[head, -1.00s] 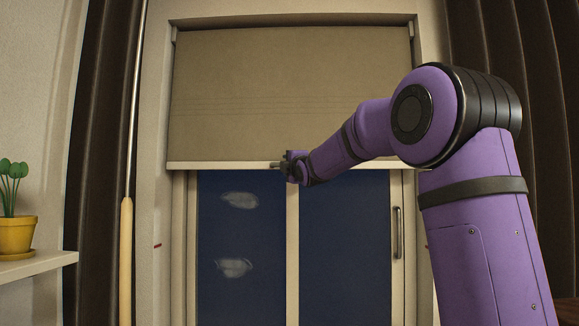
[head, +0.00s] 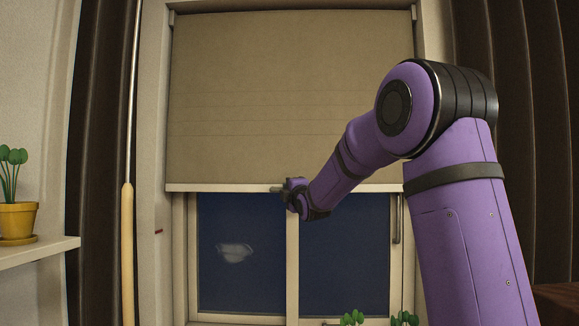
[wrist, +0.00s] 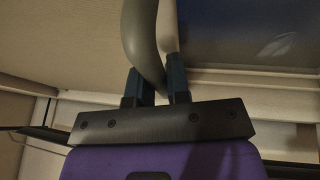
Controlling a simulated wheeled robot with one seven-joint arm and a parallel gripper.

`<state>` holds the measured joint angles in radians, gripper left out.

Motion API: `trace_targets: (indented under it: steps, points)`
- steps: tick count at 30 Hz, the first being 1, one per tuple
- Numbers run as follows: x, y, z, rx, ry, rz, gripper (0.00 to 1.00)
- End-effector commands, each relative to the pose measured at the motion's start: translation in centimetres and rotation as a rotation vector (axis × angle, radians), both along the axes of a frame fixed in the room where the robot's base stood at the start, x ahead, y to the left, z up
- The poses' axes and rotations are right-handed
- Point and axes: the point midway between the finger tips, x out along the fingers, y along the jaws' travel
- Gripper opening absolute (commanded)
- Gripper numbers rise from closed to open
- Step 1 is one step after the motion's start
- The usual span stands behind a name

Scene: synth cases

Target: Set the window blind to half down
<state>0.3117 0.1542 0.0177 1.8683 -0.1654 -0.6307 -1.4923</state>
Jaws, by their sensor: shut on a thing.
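The beige window blind (head: 290,80) hangs over the upper part of the window, its pale bottom bar (head: 220,188) level and above a small red mark (head: 158,232) on the left window frame. My gripper (head: 283,190) is at the middle of the bottom bar. In the wrist view my gripper (wrist: 158,88) has its two dark fingers closed around a grey curved pull (wrist: 140,40) of the blind. Where the pull joins the bar is not clear.
Window glass (head: 245,270) shows below the bar. A pale rod (head: 127,250) stands at left, beside a dark curtain (head: 97,150). A yellow plant pot (head: 18,220) is on a shelf (head: 40,251). Small green plants (head: 352,318) show at the bottom edge. Another dark curtain (head: 525,130) hangs at right.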

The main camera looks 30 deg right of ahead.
Motion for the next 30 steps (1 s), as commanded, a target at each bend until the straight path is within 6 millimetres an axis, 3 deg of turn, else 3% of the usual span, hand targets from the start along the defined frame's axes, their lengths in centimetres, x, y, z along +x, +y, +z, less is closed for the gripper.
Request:
trace_targets:
  steps: [1,6,15,21,30]
  points:
    - [0.1,0.1,-2.1,0.003,0.009,0.002,0.0]
    - [0.1,0.1,-7.2,0.001,0.008,0.001,0.0]
    - [0.0,0.0,-13.1,0.0,0.005,0.0,0.0]
    - [0.0,0.0,-14.6,0.0,0.003,0.001,0.0]
    - [0.0,0.0,-14.8,0.0,0.001,0.001,0.0]
